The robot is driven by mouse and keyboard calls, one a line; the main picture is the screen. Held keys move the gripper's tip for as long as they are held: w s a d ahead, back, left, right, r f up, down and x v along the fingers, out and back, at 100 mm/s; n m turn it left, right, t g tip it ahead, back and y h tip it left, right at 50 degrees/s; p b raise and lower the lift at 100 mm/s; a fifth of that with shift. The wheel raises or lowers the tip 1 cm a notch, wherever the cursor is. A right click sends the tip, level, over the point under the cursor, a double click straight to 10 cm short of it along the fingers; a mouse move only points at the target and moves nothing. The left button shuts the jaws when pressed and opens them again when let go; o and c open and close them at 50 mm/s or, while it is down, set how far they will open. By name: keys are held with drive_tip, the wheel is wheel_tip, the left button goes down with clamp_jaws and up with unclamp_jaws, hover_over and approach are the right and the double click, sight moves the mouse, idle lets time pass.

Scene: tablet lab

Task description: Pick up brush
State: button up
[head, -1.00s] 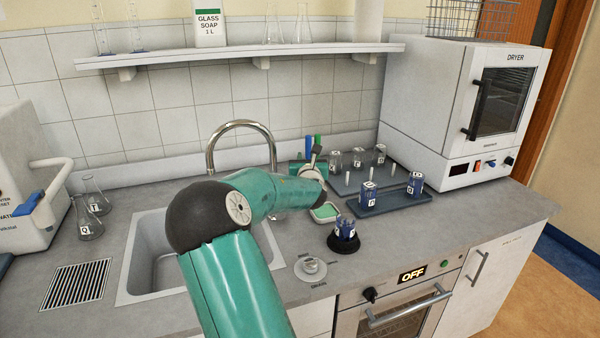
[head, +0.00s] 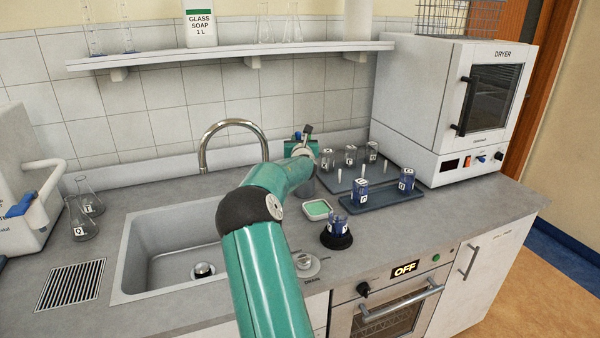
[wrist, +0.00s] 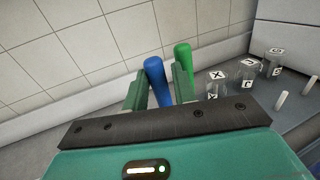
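Two upright brush-like handles, one blue (wrist: 157,78) and one green (wrist: 183,58), show in the wrist view; their lower ends are hidden. My gripper (wrist: 160,92) is open, its two green fingers on either side of the blue handle. I see a gap between the handle and the left finger; contact on the right I cannot tell. The green handle stands beyond the right finger. In the head view my gripper (head: 303,142) is at the back of the counter, right of the tap, and the blue handle (head: 298,136) barely shows there.
A green sponge dish (head: 317,208) and a blue-filled beaker on a black stand (head: 337,240) are right of my arm. A peg rack (head: 380,195) with several labelled beakers stands before the dryer (head: 455,110). The sink (head: 135,270) is left, the shelf (head: 230,55) above.

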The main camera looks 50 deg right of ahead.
drive_tip(key=shift+w+d, duration=0.2)
drive_tip(key=shift+d, duration=0.15)
drive_tip(key=shift+s+r, duration=0.1)
clamp_jaws()
